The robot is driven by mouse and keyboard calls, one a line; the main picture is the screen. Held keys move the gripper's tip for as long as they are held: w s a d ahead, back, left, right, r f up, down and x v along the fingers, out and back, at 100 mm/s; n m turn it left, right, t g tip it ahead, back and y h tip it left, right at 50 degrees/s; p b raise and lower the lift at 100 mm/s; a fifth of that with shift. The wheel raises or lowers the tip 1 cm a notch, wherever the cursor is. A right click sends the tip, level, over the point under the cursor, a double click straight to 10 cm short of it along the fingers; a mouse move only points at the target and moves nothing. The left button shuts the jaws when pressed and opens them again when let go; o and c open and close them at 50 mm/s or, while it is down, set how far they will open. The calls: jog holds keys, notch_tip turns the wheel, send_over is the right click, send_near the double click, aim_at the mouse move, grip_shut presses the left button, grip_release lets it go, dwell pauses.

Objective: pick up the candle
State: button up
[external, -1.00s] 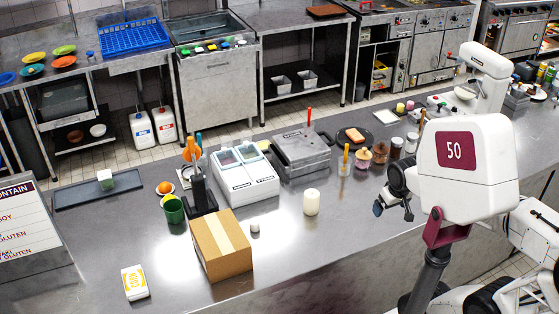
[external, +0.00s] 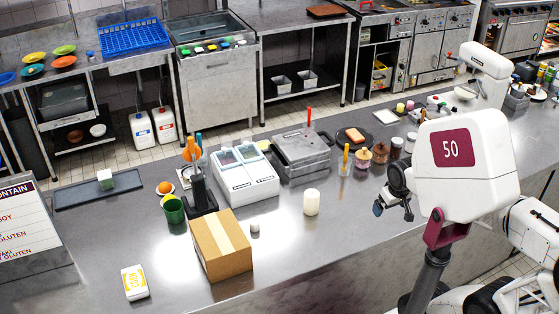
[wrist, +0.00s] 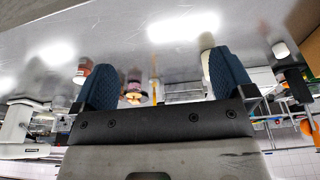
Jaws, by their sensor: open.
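The candle (external: 311,202) is a cream cylinder standing upright on the steel counter (external: 330,245) in the external view. My gripper (external: 393,208) is to the right of it, apart from it and above the counter near the front edge. In the wrist view my gripper (wrist: 164,75) shows two blue padded fingers spread apart with nothing held between them. A pale object (wrist: 206,62) shows there beside the right finger, mostly hidden by it; it looks like the candle.
A cardboard box (external: 221,246) and small white jar (external: 255,229) stand left of the candle. A white two-lidded unit (external: 247,186) and steel press (external: 301,152) are behind. A glass with an orange stick (external: 345,162) and several jars stand behind right. Counter around the candle is clear.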

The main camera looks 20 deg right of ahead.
jog(key=shift+c, duration=0.5)
jog(key=w+a+f+m+y, duration=0.4)
jog(key=w+a+m+y, duration=0.1)
jog(key=a+m, duration=0.15)
jog(key=m+t+y, duration=0.5)
jog(key=m, duration=0.9)
send_near(311, 202)
jog(key=s+a+r, duration=0.3)
jog(key=w+d+f+m+t+h, duration=0.1)
jog(key=w+d+f+m+t, duration=0.1)
jog(key=m, duration=0.5)
jog(key=w+f+t, duration=0.1)
jog(key=w+f, duration=0.1)
jog(key=w, duration=0.1)
jog(key=shift+w+d, duration=0.15)
jog(key=shift+w, duration=0.1)
jog(key=shift+w+f+m, duration=0.1)
jog(key=shift+f+m, duration=0.1)
jog(key=shift+m, duration=0.05)
